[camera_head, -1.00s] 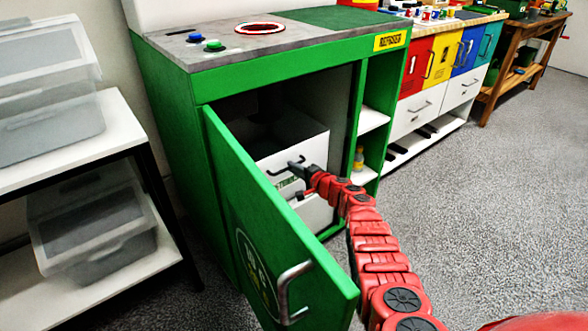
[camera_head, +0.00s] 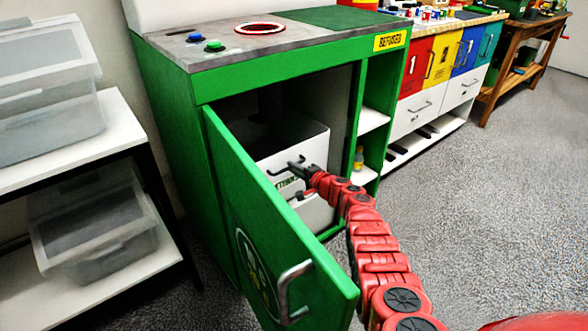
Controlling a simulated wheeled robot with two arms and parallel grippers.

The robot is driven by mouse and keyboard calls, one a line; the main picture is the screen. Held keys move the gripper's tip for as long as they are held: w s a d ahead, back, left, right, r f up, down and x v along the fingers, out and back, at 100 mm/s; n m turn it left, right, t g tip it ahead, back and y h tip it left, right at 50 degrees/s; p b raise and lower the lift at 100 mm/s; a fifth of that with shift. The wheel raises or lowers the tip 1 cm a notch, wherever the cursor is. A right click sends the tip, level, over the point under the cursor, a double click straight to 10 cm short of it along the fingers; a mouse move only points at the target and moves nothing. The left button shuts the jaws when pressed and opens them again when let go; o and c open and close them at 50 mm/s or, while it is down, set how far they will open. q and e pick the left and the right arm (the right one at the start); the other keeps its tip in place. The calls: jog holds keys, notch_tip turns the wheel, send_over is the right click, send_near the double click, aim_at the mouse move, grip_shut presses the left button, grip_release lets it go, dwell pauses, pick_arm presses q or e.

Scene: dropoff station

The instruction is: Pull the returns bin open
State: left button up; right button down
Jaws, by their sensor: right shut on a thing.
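The returns bin (camera_head: 294,149) is a white box with a dark bar handle and a partly hidden label on its front. It sits inside the open green cabinet (camera_head: 270,76). My right gripper (camera_head: 297,167), at the end of a red segmented arm, is at the handle on the bin's front and shut on it. The gripper hides part of the handle and label. The green cabinet door (camera_head: 262,215) stands open to the left, with a metal handle. My left gripper is not in view.
The open door stands close to the left of my right arm. A white shelf (camera_head: 125,130) with grey lidded tubs is at the left. Side shelves with a small bottle (camera_head: 358,158) are right of the bin. The floor (camera_head: 480,220) at the right is clear.

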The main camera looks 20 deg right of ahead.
dwell(0.3)
jog(key=f+p+v, duration=0.2)
jog(key=p+v, duration=0.1)
jog(key=v, duration=0.7)
jog(key=s+f+p+v, duration=0.1)
jog(key=p+v, duration=0.3)
jog(key=v, duration=0.7)
jog(key=f+p+v, duration=0.3)
jog(key=p+v, duration=0.1)
jog(key=v, duration=0.6)
jog(key=shift+s+d+f, duration=0.2)
jog(key=shift+s+f, duration=0.1)
jog(key=shift+s, duration=0.1)
jog(key=c, duration=0.9)
grip_release()
